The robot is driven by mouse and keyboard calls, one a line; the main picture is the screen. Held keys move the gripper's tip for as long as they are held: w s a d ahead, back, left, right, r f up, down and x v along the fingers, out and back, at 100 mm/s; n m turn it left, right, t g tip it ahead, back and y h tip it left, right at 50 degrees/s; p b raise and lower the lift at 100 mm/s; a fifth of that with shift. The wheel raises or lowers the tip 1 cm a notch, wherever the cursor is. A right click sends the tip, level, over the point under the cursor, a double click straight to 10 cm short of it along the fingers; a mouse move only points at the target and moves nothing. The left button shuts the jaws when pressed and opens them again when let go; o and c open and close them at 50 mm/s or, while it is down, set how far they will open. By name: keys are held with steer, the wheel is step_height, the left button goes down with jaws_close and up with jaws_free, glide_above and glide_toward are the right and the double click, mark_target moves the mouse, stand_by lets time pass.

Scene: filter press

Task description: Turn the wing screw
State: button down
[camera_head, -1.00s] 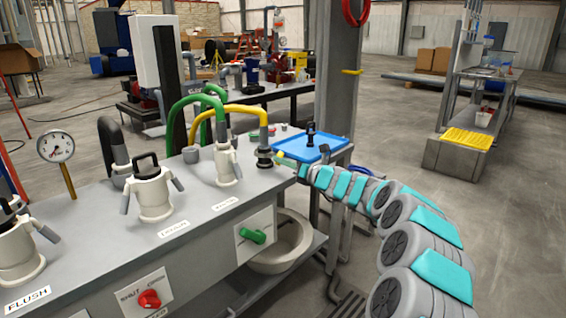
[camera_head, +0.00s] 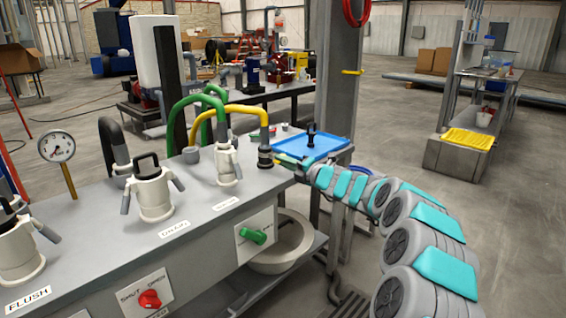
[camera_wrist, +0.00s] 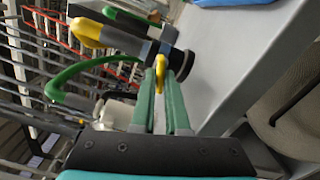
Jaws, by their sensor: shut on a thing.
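The wing screw (camera_wrist: 160,72) is yellow and shows in the wrist view on the side of a dark and grey pipe fitting. My gripper (camera_wrist: 161,82) has two green fingers, and their tips are closed on the wing screw. In the head view my gripper (camera_head: 285,163) reaches in from the right to the fitting (camera_head: 265,155) at the bench's right end. The fitting carries a yellow hose (camera_head: 243,109). The wing screw is too small in the head view to tell its angle.
The grey bench (camera_head: 205,225) holds several white fittings, a green valve handle (camera_head: 253,236) and a red knob (camera_head: 150,299) on its front. A blue tray (camera_head: 325,145) lies behind my gripper. A post (camera_head: 338,70) stands beside it.

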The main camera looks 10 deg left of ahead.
steer(key=shift+f+m, duration=0.15)
steer(key=shift+m, duration=0.15)
steer(key=c, duration=0.9)
jaws_free()
steer(key=shift+c, duration=0.2)
steer(key=v, duration=0.8)
steer(key=shift+b, duration=0.3)
